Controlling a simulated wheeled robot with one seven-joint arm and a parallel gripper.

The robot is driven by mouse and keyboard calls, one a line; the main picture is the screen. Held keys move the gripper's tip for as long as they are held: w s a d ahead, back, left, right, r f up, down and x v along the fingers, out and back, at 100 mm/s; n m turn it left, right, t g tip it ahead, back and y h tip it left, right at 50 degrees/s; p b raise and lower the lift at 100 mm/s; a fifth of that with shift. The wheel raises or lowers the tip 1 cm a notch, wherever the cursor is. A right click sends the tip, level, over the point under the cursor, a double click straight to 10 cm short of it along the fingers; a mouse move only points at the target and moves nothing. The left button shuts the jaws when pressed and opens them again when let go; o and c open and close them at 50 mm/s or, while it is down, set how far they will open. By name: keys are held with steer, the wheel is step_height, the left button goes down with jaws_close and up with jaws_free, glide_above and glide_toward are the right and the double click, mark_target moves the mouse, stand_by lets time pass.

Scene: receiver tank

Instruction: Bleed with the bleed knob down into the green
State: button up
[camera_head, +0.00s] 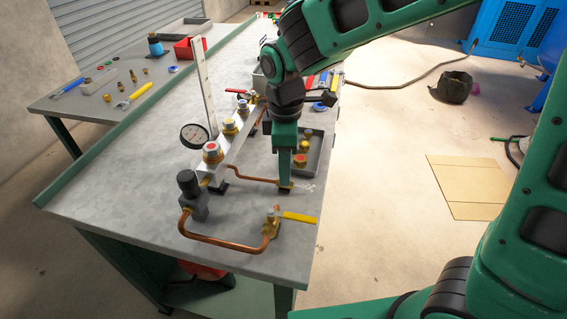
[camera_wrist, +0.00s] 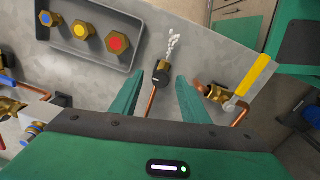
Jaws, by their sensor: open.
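A small dark-capped fitting (camera_wrist: 161,73), which looks like the bleed knob, stands at the end of a copper pipe in the wrist view. A white speckled streak (camera_wrist: 173,42) extends from it away from my gripper. My gripper (camera_wrist: 159,80) is open, with one finger on each side of the fitting; I cannot tell whether either touches it. In the head view my gripper (camera_head: 285,180) points down at the bench, largely covering the fitting.
A yellow-lever valve (camera_head: 272,217) sits on the copper loop near the bench front, right of my gripper in the wrist view (camera_wrist: 258,75). A black-knobbed regulator (camera_head: 188,183) stands left. A grey tray (camera_wrist: 94,61) holds blue, yellow and red-marked brass fittings close by.

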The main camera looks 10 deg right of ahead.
jaws_close()
steer(key=m, duration=0.4)
steer(key=shift+w+r+m, duration=0.1)
steer(key=shift+w+m, duration=0.05)
steer(key=shift+m, duration=0.15)
steer(key=m, duration=0.4)
steer(key=shift+w+m, duration=0.1)
steer(key=shift+m, duration=0.2)
steer(key=m, duration=0.5)
steer(key=shift+h, duration=0.3)
steer(key=shift+m, duration=2)
